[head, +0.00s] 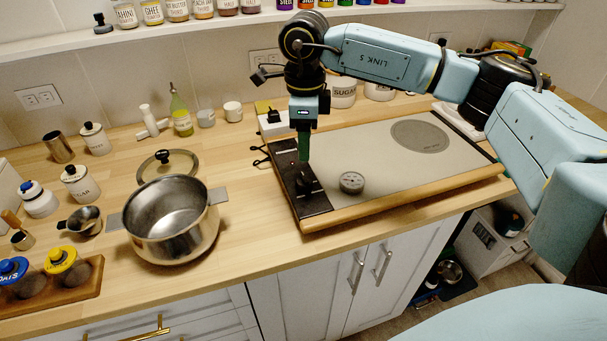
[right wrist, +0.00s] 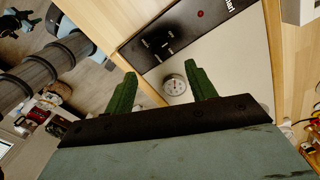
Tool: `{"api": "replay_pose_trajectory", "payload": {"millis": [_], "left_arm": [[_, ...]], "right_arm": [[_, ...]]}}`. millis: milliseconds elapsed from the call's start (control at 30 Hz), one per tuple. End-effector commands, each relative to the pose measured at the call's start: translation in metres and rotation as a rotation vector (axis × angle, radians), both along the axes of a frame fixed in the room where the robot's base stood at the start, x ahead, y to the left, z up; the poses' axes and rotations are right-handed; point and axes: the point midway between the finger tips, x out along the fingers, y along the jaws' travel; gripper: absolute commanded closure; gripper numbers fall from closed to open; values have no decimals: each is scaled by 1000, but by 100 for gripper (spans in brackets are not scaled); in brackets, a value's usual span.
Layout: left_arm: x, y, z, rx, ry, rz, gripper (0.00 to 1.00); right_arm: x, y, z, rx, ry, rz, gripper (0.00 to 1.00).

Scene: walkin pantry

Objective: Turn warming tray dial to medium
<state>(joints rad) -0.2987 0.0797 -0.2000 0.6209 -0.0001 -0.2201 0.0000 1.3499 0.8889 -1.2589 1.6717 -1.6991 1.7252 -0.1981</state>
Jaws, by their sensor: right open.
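The warming tray (head: 390,160) lies on the wooden counter, a beige plate with a black control strip along its left end. The dial (head: 306,181) is a small dark knob on that strip; in the right wrist view the dial (right wrist: 164,46) shows black with small white marks around it. I cannot read its setting. My right gripper (head: 303,158) points down just above the strip, by the dial. In the right wrist view its green fingers (right wrist: 160,69) are apart with nothing between them, and the dial appears beyond their tips. My left gripper is out of view.
A round gauge (head: 351,182) sits on the plate, right of the dial. A steel pot (head: 172,222) stands left of the tray, with a glass lid (head: 168,165) behind. Jars and a green oil bottle (head: 181,115) line the back. The counter between pot and tray is clear.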

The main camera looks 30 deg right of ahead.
Motion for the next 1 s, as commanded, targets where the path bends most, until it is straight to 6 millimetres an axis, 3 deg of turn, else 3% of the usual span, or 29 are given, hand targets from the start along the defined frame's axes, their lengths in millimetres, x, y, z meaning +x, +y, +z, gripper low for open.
{"api": "replay_pose_trajectory", "payload": {"millis": [300, 500, 933, 1000], "left_arm": [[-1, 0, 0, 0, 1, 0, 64], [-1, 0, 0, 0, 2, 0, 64], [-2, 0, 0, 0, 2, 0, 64], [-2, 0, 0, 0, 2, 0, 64]], "right_arm": [[-1, 1, -69, 2, 3, 0, 44], [0, 1, -96, 3, 2, 0, 44], [0, 1, -105, 4, 1, 1, 44], [0, 1, -105, 4, 1, 1, 53]]}}
